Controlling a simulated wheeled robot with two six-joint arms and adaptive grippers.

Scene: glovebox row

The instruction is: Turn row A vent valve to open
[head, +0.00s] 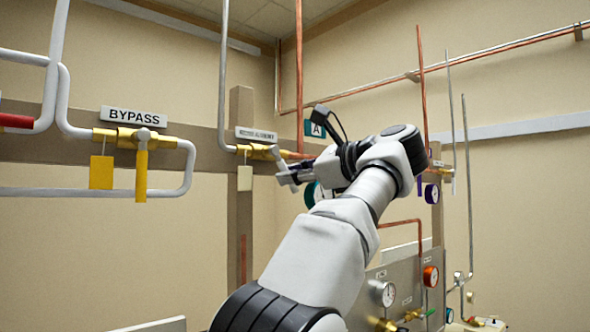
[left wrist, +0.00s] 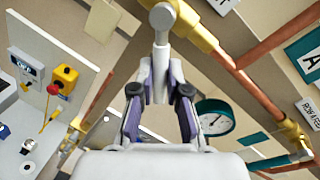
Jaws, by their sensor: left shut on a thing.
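A brass-yellow valve (head: 262,152) sits on the wall rail under a small sign (head: 256,134) whose lettering is too small to read surely. The valve body also shows at the top of the left wrist view (left wrist: 184,22). Its grey lever (left wrist: 160,55) hangs from the body between my fingers. My left gripper (left wrist: 160,98) is shut on this lever; in the head view the gripper (head: 291,176) is at the valve's lower right, partly hidden by its own wrist. A blank tag (head: 244,178) hangs left of the valve. My right gripper is not in view.
Left is a yellow BYPASS valve (head: 134,140) with its handle hanging down and a yellow tag (head: 101,172). A teal A sign (head: 316,129) and a teal gauge (left wrist: 215,117) are near the gripper. Copper pipe (left wrist: 255,85) runs close by. A gauge panel (head: 405,285) stands lower right.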

